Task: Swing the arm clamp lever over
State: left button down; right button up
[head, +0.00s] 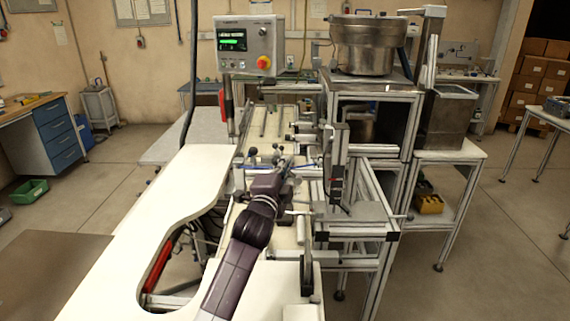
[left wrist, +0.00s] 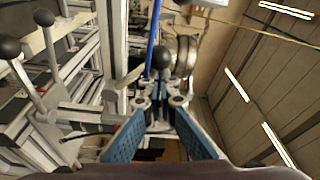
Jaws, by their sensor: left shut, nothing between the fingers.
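My left gripper (head: 286,165) reaches over the narrow bench from the front, its fingers small in the head view. In the left wrist view the blue-padded fingers of the left gripper (left wrist: 158,92) run together and are shut, with nothing held. A black ball knob (left wrist: 160,57) shows just beyond the fingertips; whether they touch cannot be told. Two more levers with black ball knobs (left wrist: 10,47) (left wrist: 44,17) stand on the left of that view. Which knob belongs to the arm clamp lever is unclear. My right gripper is in neither view.
A control panel (head: 248,45) with a red button stands behind the bench. A metal bowl (head: 362,45) sits on a framed stand to the right. A white curved tabletop (head: 170,195) lies left of my arm. Open floor (head: 490,230) shows at the right.

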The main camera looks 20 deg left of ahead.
pick_arm(q)
jog(key=shift+a, duration=0.1)
jog(key=a+f+n+b, duration=0.1)
jog(key=n+b, duration=0.1)
jog(key=a+f+n+y+b, duration=0.1)
jog(key=f+n+b, duration=0.1)
jog(key=n, duration=0.1)
jog(key=s+a+f+n+t+b, duration=0.1)
jog(key=n+b, duration=0.1)
jog(key=n, duration=0.1)
jog(key=shift+a+f+y, duration=0.1)
jog(key=shift+f+y, duration=0.1)
jog(key=shift+y, duration=0.2)
jog(key=shift+f, duration=0.15)
dwell(0.5)
